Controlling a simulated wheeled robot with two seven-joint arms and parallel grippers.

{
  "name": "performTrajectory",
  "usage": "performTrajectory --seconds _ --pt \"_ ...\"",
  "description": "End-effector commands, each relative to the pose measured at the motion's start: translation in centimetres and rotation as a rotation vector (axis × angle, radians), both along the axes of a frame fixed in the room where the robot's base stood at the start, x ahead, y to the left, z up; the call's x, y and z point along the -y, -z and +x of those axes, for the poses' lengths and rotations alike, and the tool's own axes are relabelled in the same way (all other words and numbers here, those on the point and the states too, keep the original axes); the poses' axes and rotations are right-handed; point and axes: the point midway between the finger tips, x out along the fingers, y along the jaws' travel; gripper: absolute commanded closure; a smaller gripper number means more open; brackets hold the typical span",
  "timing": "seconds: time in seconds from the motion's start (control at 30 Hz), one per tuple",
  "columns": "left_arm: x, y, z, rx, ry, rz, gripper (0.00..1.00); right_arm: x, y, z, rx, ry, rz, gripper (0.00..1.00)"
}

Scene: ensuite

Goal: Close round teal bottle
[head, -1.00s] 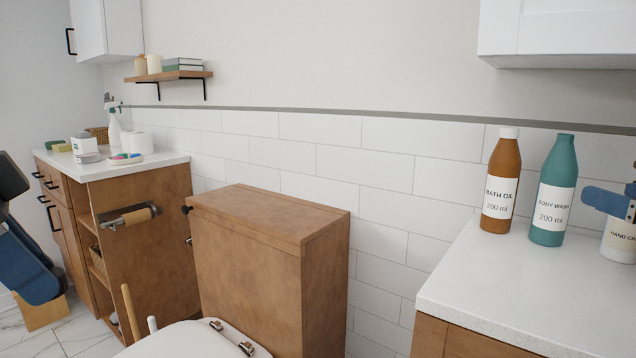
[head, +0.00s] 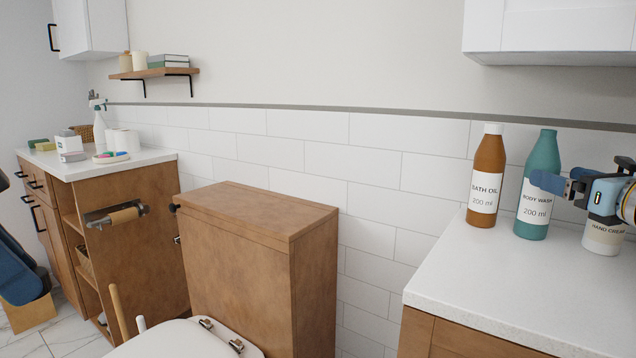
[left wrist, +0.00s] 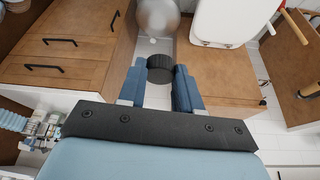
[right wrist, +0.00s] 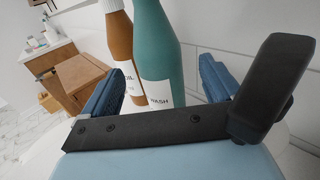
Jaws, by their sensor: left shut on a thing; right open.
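The round teal bottle (head: 541,165), labelled body wash, stands upright on the white counter at right, with no separate cap seen on its top. It also shows in the right wrist view (right wrist: 157,50). My right gripper (head: 563,180) is open beside the bottle's right side, one finger overlapping its edge in the head view; I cannot tell whether they touch. In the right wrist view the bottle appears between the fingers of this gripper (right wrist: 160,85). My left gripper (left wrist: 160,82) is shut on a black ridged round cap (left wrist: 159,68), low and away from the counter.
A brown bath oil bottle (head: 487,178) stands close left of the teal one. A hand cream bottle (head: 604,236) stands at right, partly behind my right gripper. The front of the counter (head: 500,275) is clear. A white cabinet (head: 550,30) hangs above.

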Motion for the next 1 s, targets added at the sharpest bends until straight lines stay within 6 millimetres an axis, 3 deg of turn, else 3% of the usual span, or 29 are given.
performTrajectory --seconds 0.2,0.6,0.93,1.0 --pt "0.0 0.0 0.0 0.000 0.000 0.000 0.94 -0.1 0.0 0.3 -0.001 0.000 0.000 0.06" --pt "0.0 -0.4 0.0 0.000 0.000 0.000 0.94 -1.5 -0.1 4.9 -0.001 0.002 -0.001 0.06" --pt "0.0 -0.4 0.0 0.000 0.000 0.000 0.94 -1.5 0.0 4.9 0.000 0.002 0.000 0.06" --pt "0.0 -0.4 0.0 0.000 0.000 0.000 0.94 -1.5 0.0 4.9 0.000 0.001 0.000 0.16"
